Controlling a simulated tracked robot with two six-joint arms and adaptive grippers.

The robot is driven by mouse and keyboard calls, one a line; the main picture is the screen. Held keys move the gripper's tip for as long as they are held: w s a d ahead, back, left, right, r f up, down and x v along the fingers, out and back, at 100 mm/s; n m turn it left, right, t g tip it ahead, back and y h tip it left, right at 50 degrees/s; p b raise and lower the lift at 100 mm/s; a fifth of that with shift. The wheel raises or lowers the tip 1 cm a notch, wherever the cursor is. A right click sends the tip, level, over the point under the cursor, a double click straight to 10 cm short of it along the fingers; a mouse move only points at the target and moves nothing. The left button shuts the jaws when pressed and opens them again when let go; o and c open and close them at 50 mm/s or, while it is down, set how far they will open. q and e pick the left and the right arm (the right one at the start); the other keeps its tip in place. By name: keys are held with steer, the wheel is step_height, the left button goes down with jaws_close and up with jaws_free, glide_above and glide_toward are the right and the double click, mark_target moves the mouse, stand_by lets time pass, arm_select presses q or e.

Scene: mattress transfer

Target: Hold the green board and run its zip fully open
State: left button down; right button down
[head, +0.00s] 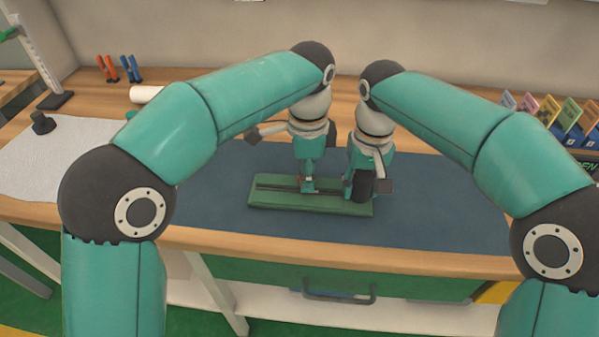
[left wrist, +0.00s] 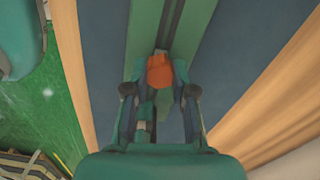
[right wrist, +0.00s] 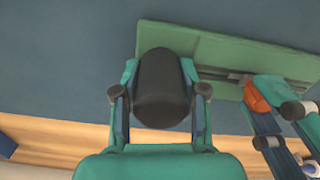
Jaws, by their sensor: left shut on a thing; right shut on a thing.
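The green board (head: 275,199) lies lengthwise on the blue mat, with a dark zip track (head: 275,188) along it. My left gripper (head: 308,186) points down over the middle of the board. In the left wrist view its fingers are closed about the orange zip pull (left wrist: 160,71). My right gripper (head: 362,190) is at the board's right end. In the right wrist view its fingers are closed on the sides of a thick black handle (right wrist: 162,88). The grippers hide part of the track, and I cannot tell how far the zip is parted.
The blue mat (head: 440,205) is clear on both sides of the board. A pale cloth (head: 50,155) lies at left, with a small black object (head: 42,122) on it. Red and blue clamps (head: 130,69) stand at the back left. Coloured cards (head: 548,110) stand at the back right.

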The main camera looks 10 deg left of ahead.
arm_select(q)
steer(key=c, duration=0.9)
jaws_free()
steer(key=shift+c, duration=0.2)
step_height(320, 180, up, 12)
steer(key=shift+f, duration=0.1)
